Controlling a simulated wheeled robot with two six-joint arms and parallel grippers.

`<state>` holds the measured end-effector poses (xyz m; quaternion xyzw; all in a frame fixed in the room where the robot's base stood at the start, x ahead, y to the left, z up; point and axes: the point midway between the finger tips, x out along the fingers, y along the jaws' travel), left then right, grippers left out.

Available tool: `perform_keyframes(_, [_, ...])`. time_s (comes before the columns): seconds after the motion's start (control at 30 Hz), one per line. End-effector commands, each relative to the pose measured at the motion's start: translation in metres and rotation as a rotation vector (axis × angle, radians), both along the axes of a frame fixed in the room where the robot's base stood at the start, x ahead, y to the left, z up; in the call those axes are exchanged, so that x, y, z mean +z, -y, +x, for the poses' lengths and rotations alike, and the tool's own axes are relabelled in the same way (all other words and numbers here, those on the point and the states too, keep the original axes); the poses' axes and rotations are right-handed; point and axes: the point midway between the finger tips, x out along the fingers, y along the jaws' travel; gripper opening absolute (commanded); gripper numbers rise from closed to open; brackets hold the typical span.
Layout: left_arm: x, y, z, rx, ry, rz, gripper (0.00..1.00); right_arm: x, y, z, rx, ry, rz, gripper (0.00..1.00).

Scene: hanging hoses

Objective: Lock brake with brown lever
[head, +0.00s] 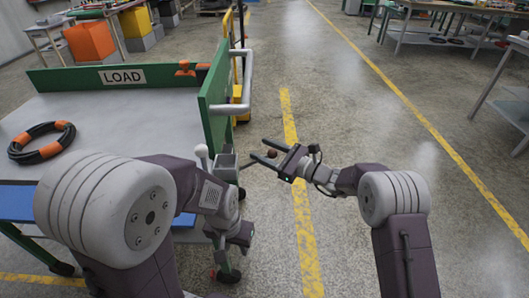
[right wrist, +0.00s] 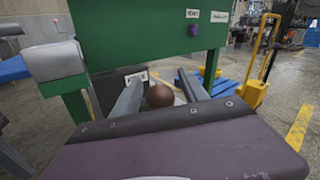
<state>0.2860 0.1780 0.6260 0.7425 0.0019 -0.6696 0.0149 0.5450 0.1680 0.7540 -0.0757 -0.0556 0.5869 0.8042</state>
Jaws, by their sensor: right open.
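The brown lever shows as a round brown knob (head: 271,153) beside the green end panel of the cart. In the right wrist view the brown knob (right wrist: 160,95) sits between the two fingers, with a visible gap on the right; contact on the left is hard to tell. My right gripper (head: 257,148) is open, with its fingers on either side of the knob and pointing at the cart. My left gripper (head: 240,236) hangs low beside the cart, and its fingers are not clear. The lever's rod is mostly hidden.
The cart's green end panel (head: 217,100) has a grey handle (head: 247,85). A pale-knobbed lever (head: 202,152) stands by a grey box (head: 226,166). A black-orange hose coil (head: 42,141) lies on the cart. A purple knob (right wrist: 193,31) is on the panel. Open floor lies right.

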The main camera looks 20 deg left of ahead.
Motion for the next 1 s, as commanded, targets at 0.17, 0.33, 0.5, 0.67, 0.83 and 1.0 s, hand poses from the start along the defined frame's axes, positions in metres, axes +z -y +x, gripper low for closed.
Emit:
perform_keyframes(0.17, [0.0003,0.0,0.0001,0.0,0.0,0.0,0.36,0.0004,-0.0003,0.0003,0.0,0.0,-0.001,0.52])
perform_keyframes(0.33, [0.0003,0.0,0.0001,0.0,0.0,0.0,0.36,0.0003,0.0,0.0005,-0.001,0.0,-0.001,0.13])
perform_keyframes(0.5, [0.0003,0.0,0.0001,0.0,0.0,0.0,0.36,0.0001,0.0003,0.0006,-0.001,0.001,-0.001,0.0])
perform_keyframes(0.67, [0.0002,0.0,0.0001,0.0,0.0,0.0,0.36,-0.0001,0.0005,0.0008,-0.002,0.0,-0.002,0.0])
perform_keyframes(0.83, [0.0002,0.0,0.0,0.0,0.0,0.0,0.36,-0.0005,0.0007,0.0009,-0.003,0.001,-0.003,0.0])
perform_keyframes(1.0, [0.0001,0.0,0.0,0.0,0.0,0.0,0.36,-0.0008,0.0008,0.001,-0.004,0.001,-0.004,0.0])
